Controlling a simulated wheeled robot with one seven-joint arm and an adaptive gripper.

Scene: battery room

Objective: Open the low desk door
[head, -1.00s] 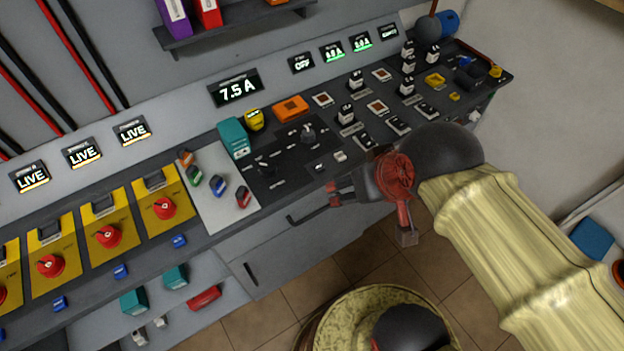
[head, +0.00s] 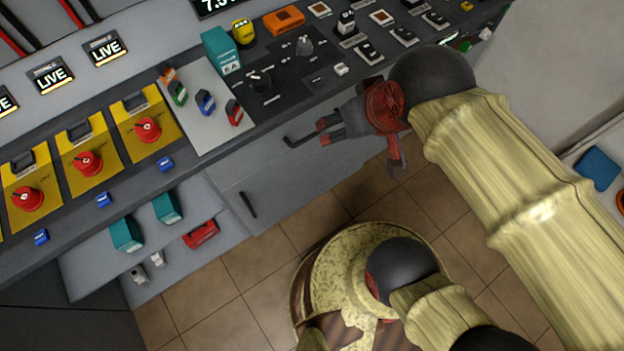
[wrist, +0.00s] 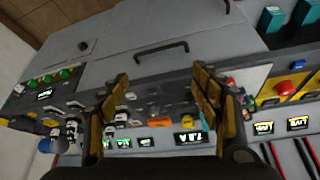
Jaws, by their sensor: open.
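The low desk door (head: 265,190) is a grey panel under the desk, with a short black upright handle (head: 248,204) near its left edge. It looks shut and flush with the front. Above it a black bar handle (head: 302,138) sits on the upper grey front. My gripper (head: 323,131) is at the desk's front edge, just right of that bar handle and above and right of the door handle. In the wrist view my gripper (wrist: 160,76) has its fingers spread wide with nothing between them. The bar handle (wrist: 161,48) shows beyond the fingertips there, apart from them.
An open shelf left of the door holds teal boxes (head: 126,233) and a red case (head: 201,234). The desk top carries yellow breaker panels (head: 88,160), switches and a teal box (head: 221,52). Tiled floor (head: 285,255) before the door is partly clear, beside my base.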

